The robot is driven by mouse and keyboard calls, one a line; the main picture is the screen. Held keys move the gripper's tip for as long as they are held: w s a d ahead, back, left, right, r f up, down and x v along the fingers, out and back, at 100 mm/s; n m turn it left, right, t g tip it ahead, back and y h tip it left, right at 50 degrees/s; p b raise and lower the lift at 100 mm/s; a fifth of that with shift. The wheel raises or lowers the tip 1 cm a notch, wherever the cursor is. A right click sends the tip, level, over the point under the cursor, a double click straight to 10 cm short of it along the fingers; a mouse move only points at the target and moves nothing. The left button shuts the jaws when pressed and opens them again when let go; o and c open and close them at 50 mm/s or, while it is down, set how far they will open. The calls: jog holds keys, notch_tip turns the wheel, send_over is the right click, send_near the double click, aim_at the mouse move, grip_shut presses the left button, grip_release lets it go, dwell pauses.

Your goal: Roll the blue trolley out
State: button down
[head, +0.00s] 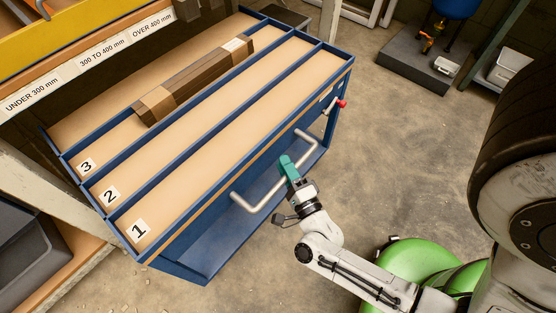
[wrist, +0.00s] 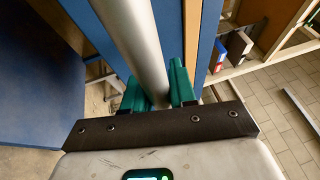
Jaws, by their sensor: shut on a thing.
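The blue trolley (head: 170,268) stands on the concrete floor, with lanes numbered 1, 2 and 3 on its wooden top. A long brown wrapped package (head: 195,82) lies in the lane marked 3. A pale metal handle (head: 302,139) runs along the trolley's near side. My gripper (head: 287,163) is shut on the handle near its middle. In the wrist view the green fingers of my gripper (wrist: 160,90) sit on both sides of the handle tube (wrist: 135,40). The blue trolley side (wrist: 205,40) shows behind it.
A rack with size labels (head: 85,70) stands along the trolley's far left side. A red-knobbed lever (head: 341,103) sticks out at the trolley's right end. A dark plinth (head: 430,70) stands at the upper right. Open concrete floor (head: 390,150) lies right of the trolley.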

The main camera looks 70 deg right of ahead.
jog(key=shift+s+a+f, duration=0.1)
dwell(0.3)
jog(key=c, duration=1)
grip_release()
jog(key=v, duration=1)
jog(key=shift+s+a, duration=0.25)
jog(key=shift+s, duration=0.05)
